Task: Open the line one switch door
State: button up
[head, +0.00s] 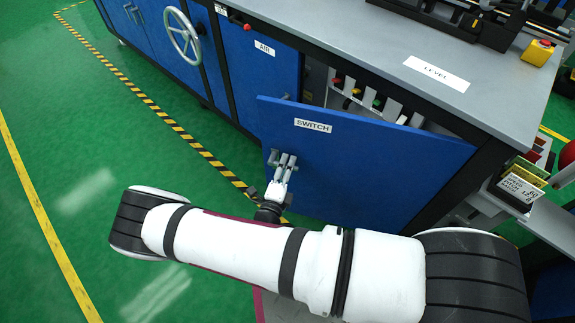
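The blue switch door (350,165), marked by a white SWITCH label (313,125), stands ajar. Its left edge is swung out from the cabinet and its right side stays near the frame. Behind its top edge, part of a panel with coloured buttons (362,97) shows inside the cabinet. My gripper (284,162) is at the door's left edge, below the label, at a small grey handle. The fingers overlap the handle, and I cannot tell whether they are closed on it. My white arm crosses the front of the view and hides the door's lower part.
The grey worktop (400,50) with a LEVEL label runs above the door. A blue AIR door (262,75) and a handwheel (183,36) are to the left. Green floor (110,190) with striped tape is clear at left. A card rack (520,185) stands at right.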

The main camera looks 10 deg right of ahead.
jog(key=v, duration=1.2)
